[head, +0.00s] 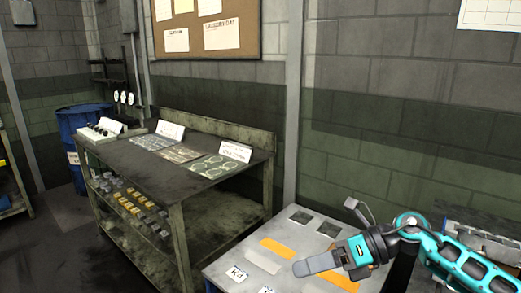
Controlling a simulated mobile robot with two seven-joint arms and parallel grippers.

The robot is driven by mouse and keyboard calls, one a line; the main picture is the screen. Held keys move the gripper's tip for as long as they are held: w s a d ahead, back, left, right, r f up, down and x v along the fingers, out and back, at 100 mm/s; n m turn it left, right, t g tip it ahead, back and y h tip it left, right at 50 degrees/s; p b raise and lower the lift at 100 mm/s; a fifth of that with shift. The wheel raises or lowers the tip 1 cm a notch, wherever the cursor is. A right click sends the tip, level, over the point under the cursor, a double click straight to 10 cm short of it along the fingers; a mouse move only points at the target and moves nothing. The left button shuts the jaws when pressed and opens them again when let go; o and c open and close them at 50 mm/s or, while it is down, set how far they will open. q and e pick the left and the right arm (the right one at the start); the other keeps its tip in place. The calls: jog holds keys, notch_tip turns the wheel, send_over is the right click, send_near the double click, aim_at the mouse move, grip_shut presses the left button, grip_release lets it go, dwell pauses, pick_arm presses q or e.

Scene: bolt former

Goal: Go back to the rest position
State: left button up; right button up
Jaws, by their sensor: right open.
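My right gripper (323,236) is in the lower right, over a light grey table (228,259). Its arm comes in from the right edge. Its grey fingers are spread wide apart and nothing shows between them. The lower finger and the wrist hide part of the tabletop. My left gripper is not in view.
The grey table carries orange strips (277,249), dark squares (300,217) and a label card (236,275). A dark workbench (125,160) stands left of it, with cards and flat sheets on top and small parts on its shelf. A blue barrel (78,122) stands behind.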

jog(key=s+a+m+t+y, duration=0.2)
jog(key=a+m+t+y, duration=0.35)
jog(key=m, duration=0.45)
jog(key=s+d+f+m+t+h, duration=0.2)
jog(key=f+m+h, duration=0.3)
jog(key=m, duration=0.4)
jog(key=s+d+f+m+t+h, duration=0.3)
jog(key=d+f+m+h, duration=0.2)
jog(key=f+m, duration=0.2)
jog(key=s+d+f+m+t+h, duration=0.3)
jog(key=f+m, duration=0.4)
jog(key=m, duration=0.5)
jog(key=shift+s+d+h, duration=0.35)
jog(key=shift+d+h, duration=0.35)
jog(key=shift+h, duration=0.55)
jog(key=s+f+m+g, duration=0.1)
jog(key=s, duration=0.1)
jog(key=s+d+f+m+g+h, duration=0.1)
jog(key=s+f, duration=0.1)
jog(key=s+d+f+m+g, duration=0.1)
jog(key=s+f, duration=0.1)
jog(key=shift+s+f+m+h, duration=0.15)
jog(key=shift+s+m+h, duration=0.15)
jog(key=shift+s+m, duration=0.1)
